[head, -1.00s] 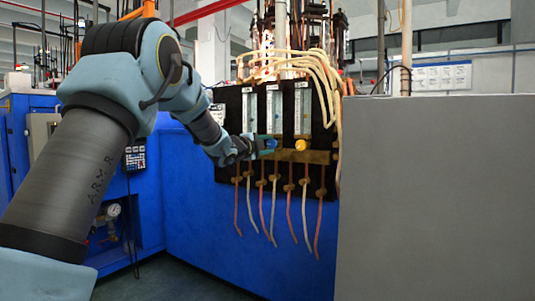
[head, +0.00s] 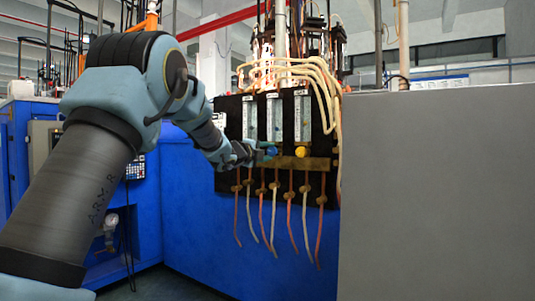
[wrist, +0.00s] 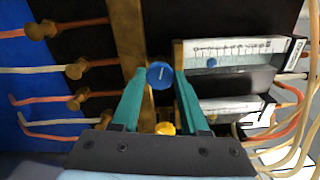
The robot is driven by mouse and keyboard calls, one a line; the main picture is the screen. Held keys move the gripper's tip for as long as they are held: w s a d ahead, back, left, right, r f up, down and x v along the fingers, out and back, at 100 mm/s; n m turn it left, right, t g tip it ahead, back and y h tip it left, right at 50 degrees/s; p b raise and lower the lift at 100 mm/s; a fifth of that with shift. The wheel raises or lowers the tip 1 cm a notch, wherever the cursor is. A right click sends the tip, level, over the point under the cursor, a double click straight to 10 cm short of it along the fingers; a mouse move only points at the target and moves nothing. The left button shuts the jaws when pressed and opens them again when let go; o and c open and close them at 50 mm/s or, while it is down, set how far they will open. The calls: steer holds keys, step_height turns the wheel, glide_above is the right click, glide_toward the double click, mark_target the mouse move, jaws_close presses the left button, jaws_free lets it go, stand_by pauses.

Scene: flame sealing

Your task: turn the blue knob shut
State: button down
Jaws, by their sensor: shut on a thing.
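The blue knob (wrist: 159,75) sits on the brass bar (wrist: 128,40) of the panel. A pale line runs across its face, roughly crosswise in the wrist view. My gripper (wrist: 161,78) has its two teal fingers on either side of the knob, shut on it. In the head view the blue knob (head: 271,151) shows small at the end of my gripper (head: 262,153), partly hidden by the fingers. The pale line cannot be made out there.
A yellow knob (head: 300,152) is to the right on the same bar; it also shows between my fingers' bases in the wrist view (wrist: 165,129). Flow tubes (head: 274,118) stand above, hoses (head: 291,205) hang below. A grey cabinet (head: 430,190) stands at right.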

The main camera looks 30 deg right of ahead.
steer(key=shift+c, duration=2.1)
jaws_free()
steer(key=shift+a, duration=0.15)
steer(key=p+v, duration=0.2)
steer(key=v, duration=0.8)
steer(key=shift+s+a, duration=0.15)
steer(key=shift+a, duration=0.1)
